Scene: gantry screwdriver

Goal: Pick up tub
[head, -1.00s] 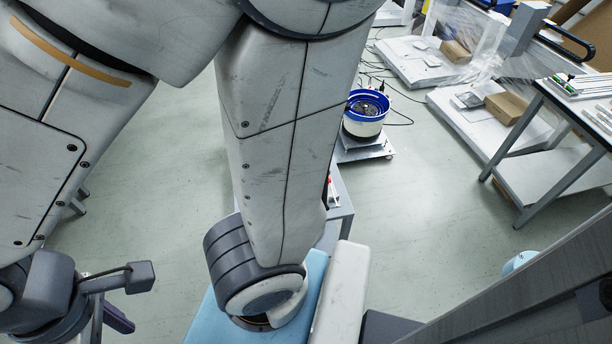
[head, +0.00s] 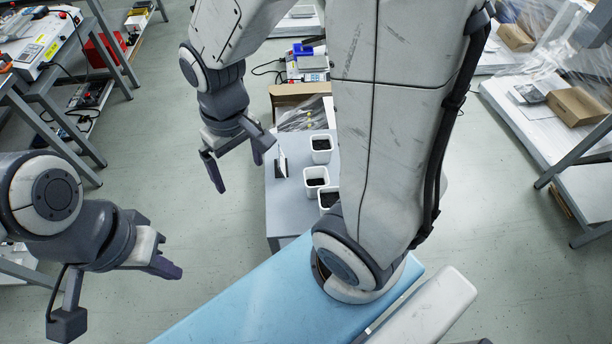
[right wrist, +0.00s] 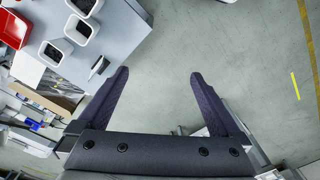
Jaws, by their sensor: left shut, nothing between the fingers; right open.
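Several small square white tubs with dark contents stand on a grey table (head: 283,212): a far tub (head: 321,144), a middle tub (head: 316,183) and a near tub (head: 327,199) partly behind my right arm. White tubs also show at upper left in the right wrist view (right wrist: 54,52). A red tub (right wrist: 12,28) shows at that view's left edge. My right gripper (head: 238,172) is open and empty, left of the table edge; in its wrist view its fingers (right wrist: 160,78) are over bare floor. My left gripper (head: 172,269) is shut and empty at lower left, away from the table.
A small dark-and-white upright object (head: 281,164) stands near the table's left edge, close to my right gripper. A cardboard box with clear wrap (head: 298,103) is behind the tubs. A light blue surface (head: 270,300) lies in front. Floor (head: 190,215) between the grippers is clear.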

